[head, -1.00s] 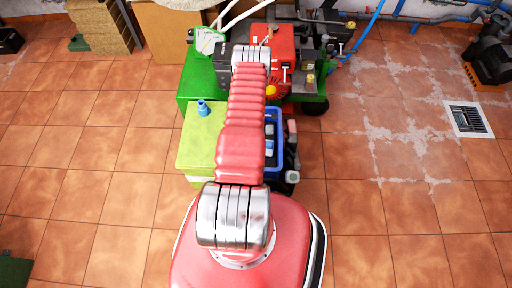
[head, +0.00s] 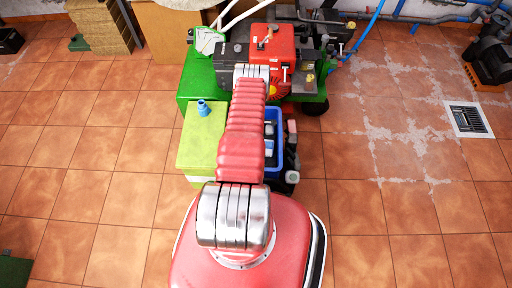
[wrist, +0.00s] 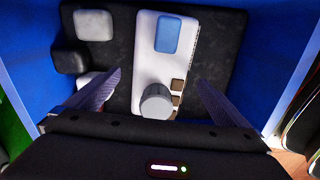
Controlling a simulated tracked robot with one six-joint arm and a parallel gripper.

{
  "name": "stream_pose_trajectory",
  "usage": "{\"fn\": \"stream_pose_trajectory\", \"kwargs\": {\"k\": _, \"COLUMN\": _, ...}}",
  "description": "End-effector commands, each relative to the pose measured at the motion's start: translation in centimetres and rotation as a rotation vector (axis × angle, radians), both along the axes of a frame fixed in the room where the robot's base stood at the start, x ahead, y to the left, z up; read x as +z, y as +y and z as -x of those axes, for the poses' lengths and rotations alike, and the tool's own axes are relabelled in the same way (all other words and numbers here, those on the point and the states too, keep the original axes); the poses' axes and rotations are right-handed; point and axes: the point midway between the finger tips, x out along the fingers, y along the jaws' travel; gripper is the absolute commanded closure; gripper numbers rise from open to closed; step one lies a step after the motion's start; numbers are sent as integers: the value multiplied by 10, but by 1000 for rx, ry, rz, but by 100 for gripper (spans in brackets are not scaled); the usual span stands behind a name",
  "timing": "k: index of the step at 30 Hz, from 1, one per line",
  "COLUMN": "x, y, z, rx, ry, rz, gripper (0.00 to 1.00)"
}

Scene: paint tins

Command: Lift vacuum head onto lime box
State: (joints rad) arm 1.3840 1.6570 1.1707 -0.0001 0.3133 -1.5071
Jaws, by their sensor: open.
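The lime box (head: 198,148) stands left of my arm in the head view, with a small blue fitting (head: 203,108) upright on its top. In the wrist view my gripper (wrist: 159,76) is open and points down into a blue crate. Between its fingers is a white piece (wrist: 146,62) with a grey round knob (wrist: 157,102) and a blue pad (wrist: 168,34), lying on a dark base. It may be the vacuum head, but I cannot tell for sure. Nothing is visibly gripped. In the head view my arm hides the gripper and part of the crate.
The blue crate (head: 286,150) is right of the lime box; its wall (wrist: 288,62) rises close on the right in the wrist view. A green and red machine (head: 272,48) stands behind.

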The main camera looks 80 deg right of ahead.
Motion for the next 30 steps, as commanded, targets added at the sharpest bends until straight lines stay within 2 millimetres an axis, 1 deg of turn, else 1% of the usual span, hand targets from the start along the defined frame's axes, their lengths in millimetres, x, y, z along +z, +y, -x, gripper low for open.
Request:
{"fn": "stream_pose_trajectory", "kwargs": {"k": 16, "x": -46, "y": 0, "z": 1, "rx": 0, "ry": 0, "rz": -1, "gripper": 0}}
{"fn": "stream_pose_trajectory", "kwargs": {"k": 21, "x": -50, "y": -1, "z": 1, "rx": 0, "ry": 0, "rz": 0, "gripper": 0}}
{"fn": "stream_pose_trajectory", "kwargs": {"k": 30, "x": -50, "y": -1, "z": 1, "rx": 0, "ry": 0, "rz": 0, "gripper": 0}}
